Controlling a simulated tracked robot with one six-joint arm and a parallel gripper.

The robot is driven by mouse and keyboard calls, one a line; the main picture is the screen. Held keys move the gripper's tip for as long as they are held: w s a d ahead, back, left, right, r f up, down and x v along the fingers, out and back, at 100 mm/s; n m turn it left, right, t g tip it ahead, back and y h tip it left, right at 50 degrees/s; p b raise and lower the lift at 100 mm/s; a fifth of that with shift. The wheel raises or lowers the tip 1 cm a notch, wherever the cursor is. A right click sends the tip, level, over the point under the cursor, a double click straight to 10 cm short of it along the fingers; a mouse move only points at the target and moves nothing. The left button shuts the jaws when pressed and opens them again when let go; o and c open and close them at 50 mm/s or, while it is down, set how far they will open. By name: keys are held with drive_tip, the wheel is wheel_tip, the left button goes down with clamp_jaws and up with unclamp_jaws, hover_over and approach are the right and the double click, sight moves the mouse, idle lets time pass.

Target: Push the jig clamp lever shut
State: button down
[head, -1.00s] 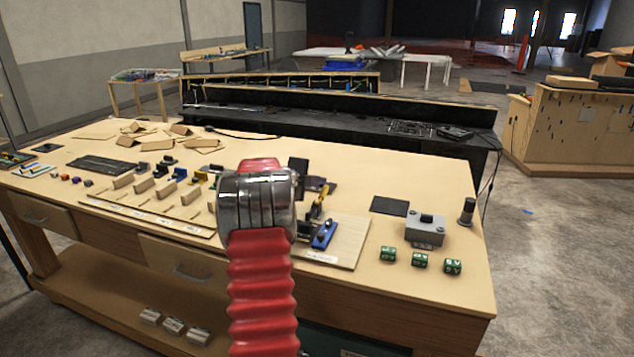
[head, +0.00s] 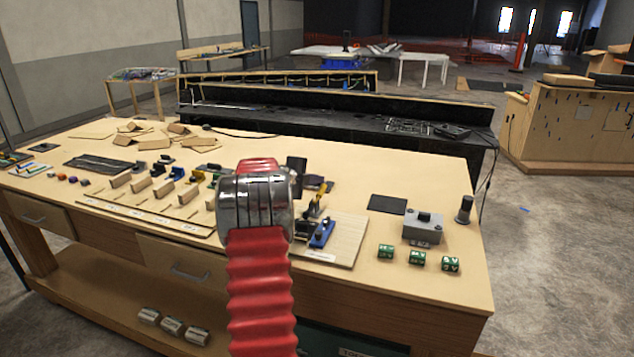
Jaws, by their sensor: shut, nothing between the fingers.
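The jig is a pale wooden board (head: 346,240) at the right middle of the bench, with a blue block (head: 322,233) and dark metal parts on it. A yellow piece (head: 317,207), which looks like the clamp lever, stands tilted up above the dark parts. My red ribbed arm with its silver joint rises in front and covers the left side of the jig.
Right of the board are a dark pad (head: 387,204), a grey switch box (head: 423,228), a black cylinder (head: 464,210) and green cubes (head: 417,258). Cardboard pieces and small parts fill the left of the bench (head: 455,285). A black console (head: 350,125) stands behind.

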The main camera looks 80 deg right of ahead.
drive_tip(key=w+a+r, duration=0.1)
drive_tip(key=w+r, duration=0.3)
drive_tip(key=r, duration=0.8)
drive_tip(key=shift+w+a+r, duration=0.15)
drive_tip(key=shift+a+r, duration=0.2)
drive_tip(key=shift+a, duration=0.05)
